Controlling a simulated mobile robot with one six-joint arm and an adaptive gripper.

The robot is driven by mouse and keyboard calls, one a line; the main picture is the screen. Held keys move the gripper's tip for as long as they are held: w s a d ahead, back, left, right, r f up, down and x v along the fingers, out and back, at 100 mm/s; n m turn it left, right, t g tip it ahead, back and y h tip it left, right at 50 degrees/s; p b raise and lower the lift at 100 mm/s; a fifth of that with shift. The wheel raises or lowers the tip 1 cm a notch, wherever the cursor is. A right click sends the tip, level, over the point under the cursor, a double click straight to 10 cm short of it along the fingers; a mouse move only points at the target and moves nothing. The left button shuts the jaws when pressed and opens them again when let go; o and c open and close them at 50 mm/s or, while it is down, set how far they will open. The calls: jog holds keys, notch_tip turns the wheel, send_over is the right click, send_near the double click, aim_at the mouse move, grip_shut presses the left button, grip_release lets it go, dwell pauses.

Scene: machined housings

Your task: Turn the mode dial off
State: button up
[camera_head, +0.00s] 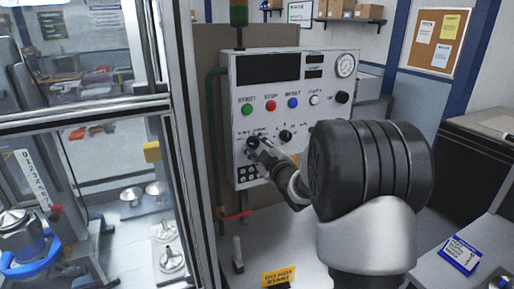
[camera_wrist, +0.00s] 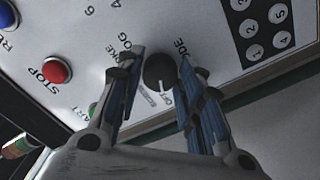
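The mode dial (camera_wrist: 160,72) is a round black knob on a light grey control panel (camera_head: 240,100). In the wrist view part of the word MODE shows beside it, with other lettering partly covered by my fingers. My gripper (camera_wrist: 158,62) is open, with one finger on each side of the dial. A gap seems to show between the dial and each finger, but I cannot tell whether either touches. A small light mark shows at the dial's lower edge; its exact setting is unclear. In the head view my gripper (camera_head: 257,146) is at the panel's lower left and largely covers the dial.
A second black knob (camera_head: 285,136) sits right of my gripper. Green (camera_head: 247,108), red (camera_head: 271,105), blue and white buttons line the panel above. A keypad (camera_wrist: 265,28) is close to the right finger. A red-handled lever (camera_head: 238,214) is below the panel; a glazed enclosure stands left.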

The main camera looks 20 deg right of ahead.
jog(key=o, duration=0.3)
jog(key=s, duration=1.2)
dwell(0.4)
jog(key=s+a+f+m+g, duration=0.2)
jog(key=s+a+m+g, duration=0.1)
jog(key=s, duration=0.7)
jog(key=s+a+f+m+g, duration=0.2)
jog(key=s+a+g, duration=0.4)
jog(key=s, duration=0.5)
jog(key=s+a+f+m+g+b, duration=0.1)
jog(key=s+a+f+m+g, duration=0.2)
jog(key=s+a, duration=0.5)
jog(key=shift+s+a+m+g, duration=0.1)
jog(key=shift+s+m+g, duration=0.55)
jog(key=shift+s, duration=0.7)
